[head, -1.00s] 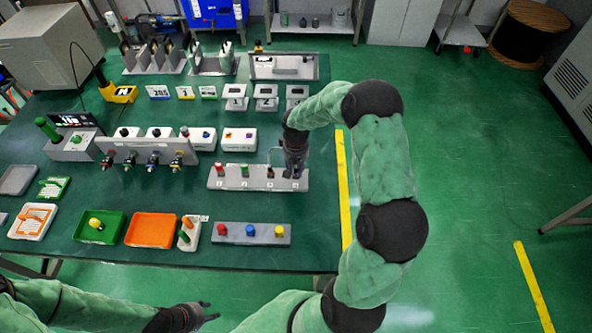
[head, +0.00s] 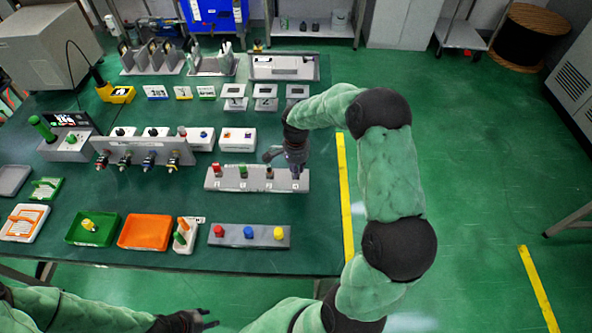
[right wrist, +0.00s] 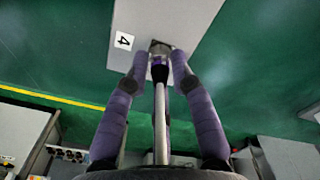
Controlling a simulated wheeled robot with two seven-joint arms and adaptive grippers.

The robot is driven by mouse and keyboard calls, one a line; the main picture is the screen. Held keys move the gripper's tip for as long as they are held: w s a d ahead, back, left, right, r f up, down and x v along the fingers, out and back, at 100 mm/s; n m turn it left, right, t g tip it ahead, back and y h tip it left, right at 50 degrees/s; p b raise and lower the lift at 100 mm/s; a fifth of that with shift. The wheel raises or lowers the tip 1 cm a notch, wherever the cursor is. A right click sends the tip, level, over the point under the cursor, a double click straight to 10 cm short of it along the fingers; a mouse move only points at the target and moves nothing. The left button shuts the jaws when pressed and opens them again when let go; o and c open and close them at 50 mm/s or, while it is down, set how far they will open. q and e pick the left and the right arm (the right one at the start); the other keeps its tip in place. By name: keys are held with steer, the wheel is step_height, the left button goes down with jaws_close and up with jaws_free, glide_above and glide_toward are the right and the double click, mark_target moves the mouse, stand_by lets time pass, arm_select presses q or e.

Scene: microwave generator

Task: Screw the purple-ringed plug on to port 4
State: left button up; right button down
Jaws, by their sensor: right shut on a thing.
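The grey port strip (head: 225,185) lies near the right edge of the table, with red, green and brown pieces on its first three places. In the right wrist view its end (right wrist: 185,22) shows the label 4 (right wrist: 124,41). My right gripper (head: 295,168) is over the strip's right end, at port 4. Its two purple-grey fingers (right wrist: 158,62) are shut on the purple-ringed plug (right wrist: 158,59), which stands at the port. The fingers hide most of the plug in the head view, and I cannot tell how deep it sits. My left gripper (head: 211,318) is open and empty at the bottom, off the table.
A grey strip with red, blue and yellow knobs (head: 250,235) lies in front. To its left are an orange tray (head: 145,232) and a green tray (head: 92,229). A panel with several connectors (head: 145,152) stands left of the port strip. Open floor lies right of the table.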

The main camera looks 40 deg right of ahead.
steer(key=m+b, duration=0.1)
steer(key=m, duration=0.2)
steer(key=shift+m, duration=0.4)
steer(key=m, duration=0.3)
steer(key=shift+m+b, duration=0.3)
steer(key=shift+b, duration=0.1)
steer(key=m, duration=0.3)
steer(key=shift+m+b, duration=0.3)
steer(key=shift+b, duration=0.05)
steer(key=shift+m, duration=1.8)
steer(key=c, duration=1)
jaws_free()
steer(key=shift+c, duration=0.2)
